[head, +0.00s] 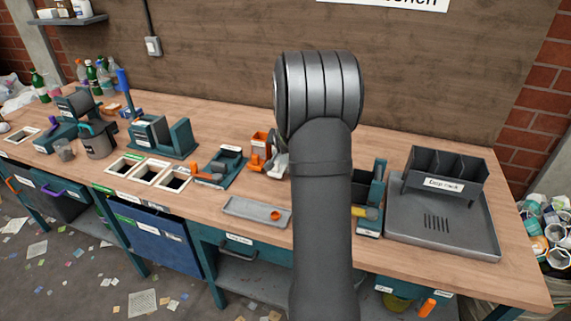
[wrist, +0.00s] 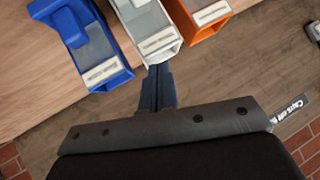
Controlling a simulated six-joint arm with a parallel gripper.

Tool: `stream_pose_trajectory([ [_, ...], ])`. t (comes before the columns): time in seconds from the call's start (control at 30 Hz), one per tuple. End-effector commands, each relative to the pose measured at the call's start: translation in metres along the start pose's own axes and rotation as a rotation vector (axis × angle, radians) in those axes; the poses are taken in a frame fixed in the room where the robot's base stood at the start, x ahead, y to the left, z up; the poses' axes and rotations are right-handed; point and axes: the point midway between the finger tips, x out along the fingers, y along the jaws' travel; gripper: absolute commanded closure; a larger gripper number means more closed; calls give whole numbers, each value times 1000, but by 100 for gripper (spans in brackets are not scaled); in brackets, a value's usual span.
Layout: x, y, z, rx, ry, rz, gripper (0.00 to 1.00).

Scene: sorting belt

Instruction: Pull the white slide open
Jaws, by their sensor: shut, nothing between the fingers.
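The white slide (wrist: 146,18) lies at the top middle of the wrist view, with a pale label on its near end. A white part beside my arm in the head view (head: 280,164) looks like the same unit. My gripper (wrist: 158,72) is shut and empty. Its fingertips are right at the labelled end of the white slide; I cannot tell whether they touch it. In the head view my own arm hides the gripper and most of this area.
A blue slide unit (wrist: 88,45) stands left of the white one, and an orange unit (wrist: 200,22) stands close on its right. In the head view, a shallow grey tray (head: 240,207) lies at the bench front and a grey rack (head: 440,222) at the right.

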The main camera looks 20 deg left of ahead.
Motion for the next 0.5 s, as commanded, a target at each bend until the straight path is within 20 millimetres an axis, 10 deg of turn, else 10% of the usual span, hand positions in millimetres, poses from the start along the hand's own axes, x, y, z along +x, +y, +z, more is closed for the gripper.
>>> stream_pose_trajectory([
  [0.5,6,40,59,591,198,-436,100],
])
